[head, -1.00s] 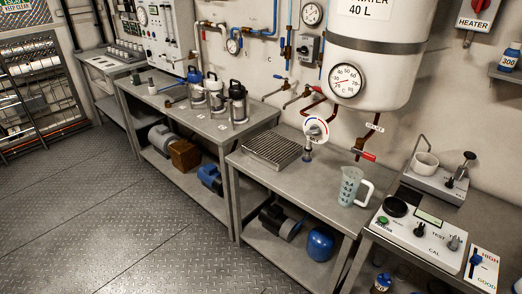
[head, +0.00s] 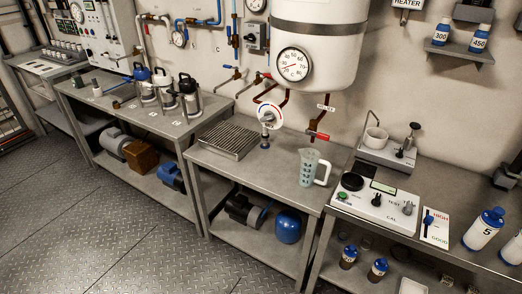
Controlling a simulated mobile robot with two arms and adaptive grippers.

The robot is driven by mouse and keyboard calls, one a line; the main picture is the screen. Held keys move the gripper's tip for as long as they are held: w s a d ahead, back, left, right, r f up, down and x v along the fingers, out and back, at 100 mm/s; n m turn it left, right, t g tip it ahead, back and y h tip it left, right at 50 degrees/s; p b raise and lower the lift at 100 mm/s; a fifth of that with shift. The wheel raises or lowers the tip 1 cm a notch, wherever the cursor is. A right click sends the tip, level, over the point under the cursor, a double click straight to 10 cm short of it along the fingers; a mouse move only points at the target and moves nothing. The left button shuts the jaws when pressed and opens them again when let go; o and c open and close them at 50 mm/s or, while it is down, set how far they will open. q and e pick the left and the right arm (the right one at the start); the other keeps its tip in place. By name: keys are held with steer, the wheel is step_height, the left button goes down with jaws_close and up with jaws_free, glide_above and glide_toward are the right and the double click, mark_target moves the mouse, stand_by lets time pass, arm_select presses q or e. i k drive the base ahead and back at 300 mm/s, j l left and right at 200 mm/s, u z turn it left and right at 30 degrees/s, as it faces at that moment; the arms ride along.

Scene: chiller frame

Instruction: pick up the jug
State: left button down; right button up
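The jug (head: 308,168) is a translucent, pale measuring jug with dark markings and a white handle on its right side. It stands upright on the grey metal table (head: 272,187) below the white water heater, close to the table's right end. Neither of my grippers shows in the head view, and nothing is seen touching the jug.
A metal drain grate (head: 229,139) and a round dial on a stem (head: 268,116) are left of the jug. A red-handled tap (head: 318,136) hangs behind it. A control box (head: 375,203) stands on the right bench. Floor (head: 130,235) in front is clear.

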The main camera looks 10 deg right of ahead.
mark_target(309, 160)
steer(key=i+j+z, duration=0.15)
steer(key=z, duration=0.25)
steer(key=i+j+z, duration=0.15)
steer(key=z, duration=0.25)
steer(key=i+j+z, duration=0.1)
steer(key=z, duration=0.3)
steer(key=j+z, duration=0.45)
steer(key=i+l, duration=0.05)
steer(key=l, duration=0.05)
